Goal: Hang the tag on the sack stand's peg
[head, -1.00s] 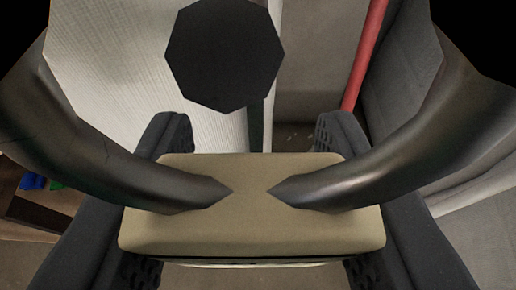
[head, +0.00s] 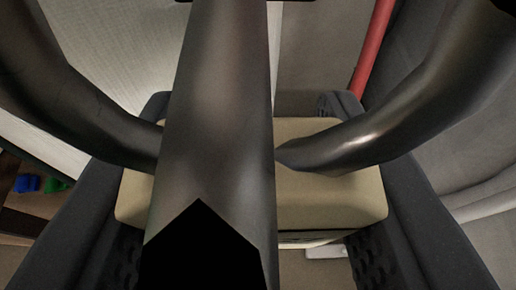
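Neither the tag nor the sack stand with its peg can be made out in this view. My gripper (head: 255,155) shows as two dark curved fingers coming in from the left and right. A broad dark bar stands in front of the middle and hides the left fingertip. The right finger narrows to the bar's right edge, so the gap between the tips is hidden. Nothing is visible held in the fingers. Below them are my tan base and dark tracks.
A red pole (head: 375,45) rises at the upper right. A pale ribbed surface (head: 110,55) fills the upper left. At the far left, a blue object (head: 27,183) and a green object (head: 54,185) sit on a brown wooden surface. A small white piece (head: 325,252) lies low, right of centre.

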